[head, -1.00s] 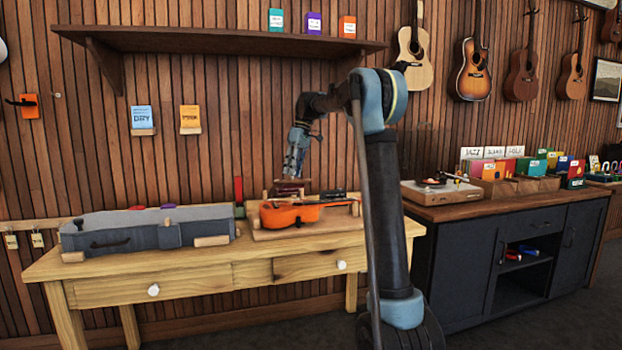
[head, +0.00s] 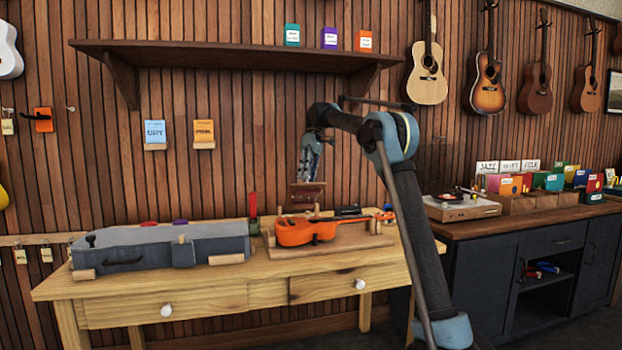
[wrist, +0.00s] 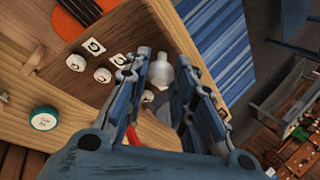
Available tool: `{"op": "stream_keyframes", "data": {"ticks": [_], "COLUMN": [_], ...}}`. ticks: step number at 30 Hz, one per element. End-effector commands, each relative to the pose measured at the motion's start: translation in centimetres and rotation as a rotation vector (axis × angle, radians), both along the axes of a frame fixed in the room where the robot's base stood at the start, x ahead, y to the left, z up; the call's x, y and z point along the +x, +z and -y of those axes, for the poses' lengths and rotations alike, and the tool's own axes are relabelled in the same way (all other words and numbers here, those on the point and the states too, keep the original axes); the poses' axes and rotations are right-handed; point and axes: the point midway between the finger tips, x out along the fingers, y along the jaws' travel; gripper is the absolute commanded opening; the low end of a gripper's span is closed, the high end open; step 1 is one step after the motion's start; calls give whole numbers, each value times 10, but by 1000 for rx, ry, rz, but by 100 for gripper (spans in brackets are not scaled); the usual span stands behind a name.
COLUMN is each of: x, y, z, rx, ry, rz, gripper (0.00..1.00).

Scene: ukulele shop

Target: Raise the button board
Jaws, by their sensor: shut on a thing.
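The button board is a small dark brown board (head: 307,190) held in the air above the orange ukulele (head: 300,231) on the workbench. In the wrist view the brown board (wrist: 116,89) shows round white buttons and square tiles with dark letters. My gripper (head: 308,178) points down and is shut on the board at its upper side. In the wrist view my gripper's fingers (wrist: 168,88) hide part of the board, so the exact grip spot is unclear. The ukulele lies in a wooden cradle (head: 345,247), apart from the board.
A grey case (head: 130,253) lies on the bench (head: 215,285) to the left. A wall shelf (head: 235,54) with several small packets juts out above. A dark cabinet (head: 500,270) with a turntable (head: 461,205) stands to the right.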

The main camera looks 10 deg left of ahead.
Motion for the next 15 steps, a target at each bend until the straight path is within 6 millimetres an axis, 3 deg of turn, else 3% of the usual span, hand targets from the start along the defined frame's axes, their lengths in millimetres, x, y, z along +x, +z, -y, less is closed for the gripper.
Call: {"op": "stream_keyframes", "data": {"ticks": [11,12,15], "x": [1,0,0], "y": [0,0,0], "z": [-1,-1,-1], "rx": [-3,-3,-3], "ry": [1,1,1], "rz": [-1,-1,-1], "gripper": [0,26,45]}}
